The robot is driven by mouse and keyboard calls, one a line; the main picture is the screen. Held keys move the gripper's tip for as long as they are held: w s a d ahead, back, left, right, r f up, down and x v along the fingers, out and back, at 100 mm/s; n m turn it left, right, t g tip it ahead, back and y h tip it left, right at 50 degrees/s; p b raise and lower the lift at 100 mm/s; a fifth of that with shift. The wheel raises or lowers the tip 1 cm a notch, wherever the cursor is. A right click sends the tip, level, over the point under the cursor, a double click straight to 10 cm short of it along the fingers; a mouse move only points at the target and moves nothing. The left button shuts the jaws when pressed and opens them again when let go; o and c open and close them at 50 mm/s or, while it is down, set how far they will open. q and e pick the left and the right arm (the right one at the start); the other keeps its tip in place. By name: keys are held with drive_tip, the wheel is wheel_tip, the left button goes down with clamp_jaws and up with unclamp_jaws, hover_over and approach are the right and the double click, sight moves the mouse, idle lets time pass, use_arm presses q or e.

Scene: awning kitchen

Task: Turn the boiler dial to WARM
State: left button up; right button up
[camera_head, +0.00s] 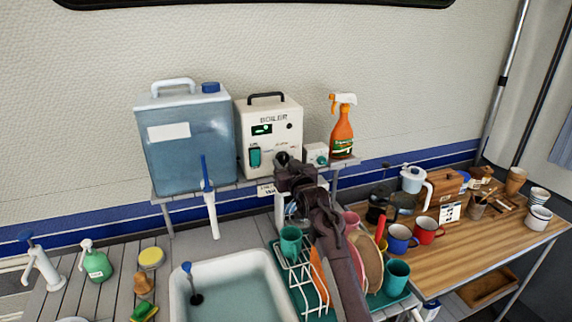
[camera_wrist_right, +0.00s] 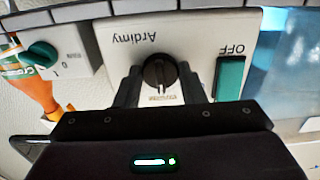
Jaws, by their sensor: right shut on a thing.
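The boiler (camera_head: 268,112) is a cream box with a black handle on the shelf, lettered BOILER, with a small green-lit display. Its black round dial (camera_wrist_right: 159,72) shows in the upside-down right wrist view, with small lettering around it. My right gripper (camera_wrist_right: 160,88) has one finger on each side of the dial and is shut on it. In the head view my right gripper (camera_head: 286,167) reaches up to the boiler's lower front and partly covers the dial. Which label the dial points to is not clear. My left gripper is not in view.
A green switch (camera_wrist_right: 229,78) sits close beside the dial. A small white box with a green knob (camera_head: 317,156) and an orange spray bottle (camera_head: 342,132) stand right of the boiler. A blue water tank (camera_head: 186,145) stands left. A dish rack (camera_head: 300,285) with cups and plates lies below my arm.

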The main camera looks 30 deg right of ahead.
idle(0.4)
drive_tip(key=o, duration=1)
drive_tip(key=shift+c, duration=0.2)
drive_tip(key=shift+s+a+f, duration=0.1)
drive_tip(key=shift+s, duration=0.15)
drive_tip(key=b+v, duration=0.2)
drive_tip(key=v, duration=0.5)
drive_tip(key=shift+s+b, duration=0.15)
drive_tip(key=shift+b, duration=0.15)
